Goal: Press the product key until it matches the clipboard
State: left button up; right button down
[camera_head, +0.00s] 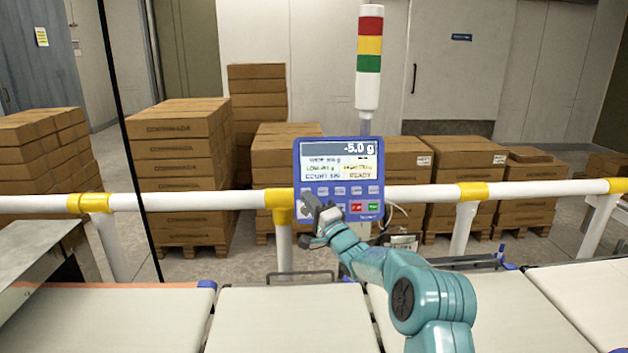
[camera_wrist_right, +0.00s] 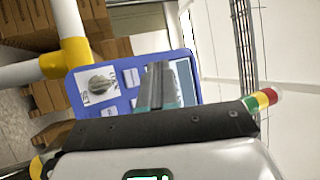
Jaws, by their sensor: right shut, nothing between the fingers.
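The blue checkweigher terminal (camera_head: 340,165) stands behind the belts, with a screen (camera_head: 341,160) on top and rows of keys below. The screen reads -5.0 g and READY; the smaller lines are too blurred to read surely. My right gripper (camera_head: 312,200) is shut and empty at the lower left of the key panel, hiding part of it. I cannot tell whether it touches a key. In the right wrist view the terminal (camera_wrist_right: 120,78) appears turned, with a dark knob (camera_wrist_right: 101,82), pale keys and part of the screen behind the shut fingers (camera_wrist_right: 160,85). No clipboard is recognisable. My left gripper is out of view.
A white rail with yellow joints (camera_head: 278,198) runs across behind the belts. White conveyor belts (camera_head: 290,318) fill the foreground. A red, yellow and green signal tower (camera_head: 369,58) rises behind the terminal. Stacked cartons (camera_head: 180,160) stand farther back. A thin black post (camera_head: 128,140) stands left.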

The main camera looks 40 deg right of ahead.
jog(key=a+n+g+h+p, duration=0.1)
jog(key=h, duration=0.2)
jog(key=s+n+g+h+p, duration=0.1)
jog(key=h, duration=0.2)
jog(key=s+a+r+n+g+h+p, duration=0.1)
jog(key=h, duration=0.2)
jog(key=shift+s+a+r+n+g, duration=0.1)
jog(key=shift+s+a+n+g, duration=0.2)
jog(key=shift+n, duration=0.1)
jog(key=shift+w+p, duration=0.2)
jog(key=shift+p, duration=0.15)
